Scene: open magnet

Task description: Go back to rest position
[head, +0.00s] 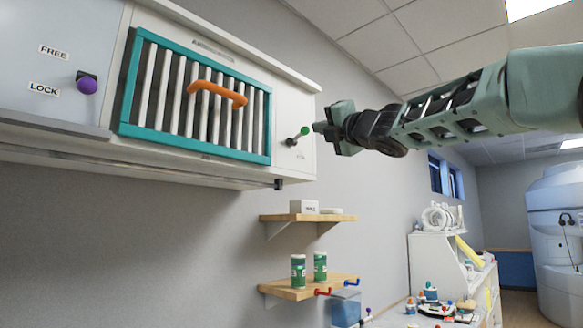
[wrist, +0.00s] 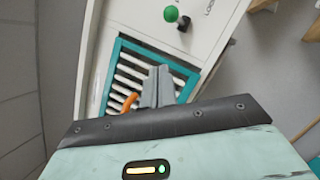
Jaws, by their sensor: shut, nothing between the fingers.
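My gripper (head: 318,127) is at the upper middle of the head view, on the end of my arm that reaches in from the right. It is shut and empty. Its tip is close to a green-knobbed lever (head: 299,136) on the right end of a white wall cabinet; whether they touch is hard to tell there. In the wrist view, my gripper (wrist: 158,72) points toward the cabinet's teal-framed grille, and the green knob (wrist: 171,14) shows apart from the fingers, at the top.
The wall cabinet (head: 305,84) has a barred teal panel (head: 196,147) with an orange handle (head: 216,94), and a purple knob (head: 87,85) at left. Below are wooden shelves (head: 310,217) with green-labelled bottles (head: 298,271). A cluttered white counter stands at lower right.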

